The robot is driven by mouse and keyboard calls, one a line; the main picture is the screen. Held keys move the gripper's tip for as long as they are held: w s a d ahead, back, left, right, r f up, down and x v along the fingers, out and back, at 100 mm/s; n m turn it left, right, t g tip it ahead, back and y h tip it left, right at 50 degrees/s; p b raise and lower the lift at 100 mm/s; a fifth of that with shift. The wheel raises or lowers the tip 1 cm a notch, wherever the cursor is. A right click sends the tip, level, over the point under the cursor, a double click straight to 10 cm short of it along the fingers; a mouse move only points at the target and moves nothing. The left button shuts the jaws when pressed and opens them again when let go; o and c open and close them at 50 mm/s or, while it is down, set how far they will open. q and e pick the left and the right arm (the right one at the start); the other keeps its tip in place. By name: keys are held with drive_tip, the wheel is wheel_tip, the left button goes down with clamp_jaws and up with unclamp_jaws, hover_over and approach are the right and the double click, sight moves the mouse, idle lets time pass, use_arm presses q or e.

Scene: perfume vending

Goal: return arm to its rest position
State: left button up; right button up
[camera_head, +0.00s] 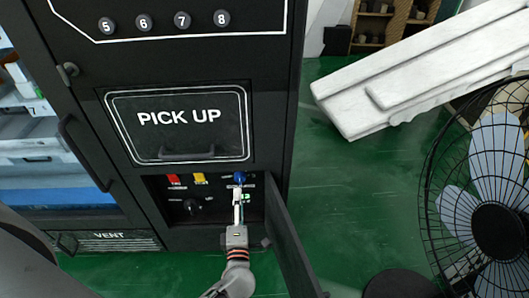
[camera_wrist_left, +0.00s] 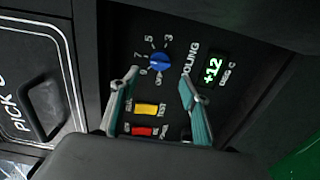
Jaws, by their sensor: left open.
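My left gripper (camera_head: 238,197) is in front of the open control compartment at the bottom of the black vending machine (camera_head: 275,120). In the left wrist view its two fingers (camera_wrist_left: 159,78) are spread with nothing between them. The blue cooling knob (camera_head: 239,178) is just beyond the fingertips; it also shows in the left wrist view (camera_wrist_left: 160,61), in front of the gap between them. Whether a finger touches the panel cannot be told. My right gripper is not in view.
The compartment door (camera_head: 290,240) hangs open, close to the right of my left gripper. The PICK UP flap (camera_head: 180,125) is above it. A yellow switch (camera_head: 200,179) and a red switch (camera_head: 174,180) are left of the knob. A fan (camera_head: 495,230) stands at the right on green floor.

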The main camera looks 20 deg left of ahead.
use_arm(q)
drive_tip(key=s+d+r+m+t+h+p, duration=0.1)
drive_tip(key=s+d+r+m+h+p, duration=0.5)
drive_tip(key=m, duration=0.7)
drive_tip(key=s+d+m+g+h+p, duration=0.1)
drive_tip(key=s+m+g+h, duration=0.1)
drive_tip(key=s+m, duration=0.5)
drive_tip(key=s+d+f+m+g+h+p, duration=0.1)
drive_tip(key=s+m+g+h+p, duration=0.1)
drive_tip(key=s+m+g, duration=0.2)
drive_tip(key=s+m, duration=0.3)
drive_tip(key=s, duration=0.3)
drive_tip(key=shift+d+f+m+g, duration=0.15)
drive_tip(key=shift+d+m+g, duration=0.1)
drive_tip(key=shift+m+g, duration=0.05)
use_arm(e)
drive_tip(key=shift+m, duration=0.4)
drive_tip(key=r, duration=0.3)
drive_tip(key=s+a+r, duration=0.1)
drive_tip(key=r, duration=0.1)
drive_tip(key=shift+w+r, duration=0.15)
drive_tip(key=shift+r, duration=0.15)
